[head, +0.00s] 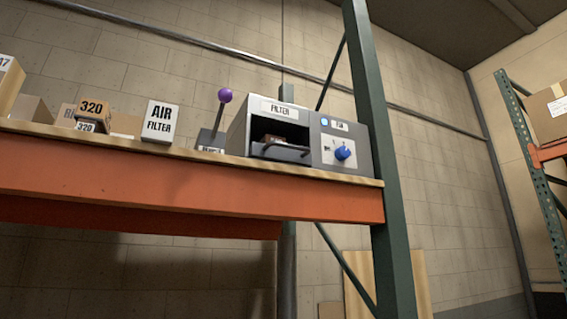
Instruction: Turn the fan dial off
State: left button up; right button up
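The fan dial (344,153) is a blue knob on a white plate, on the right part of the front of a grey box unit (362,137). A small label and a round light blue light (324,121) sit above the dial. The dial's small markings are too small to read surely. The unit's left part has an open bay labelled FILTER (280,108), with a drawer or handle (288,150) and a dark brownish item inside. Neither of my grippers shows in the head view.
The unit stands on a high shelf with an orange beam (200,190). A green post (380,150) rises close to its right. A lever with a purple knob (225,95), an AIR FILTER box (160,122) and several boxes stand left.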

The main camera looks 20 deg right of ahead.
aim_at(342, 154)
jog(key=z, duration=0.4)
jog(key=i, duration=0.45)
jog(key=z, duration=0.8)
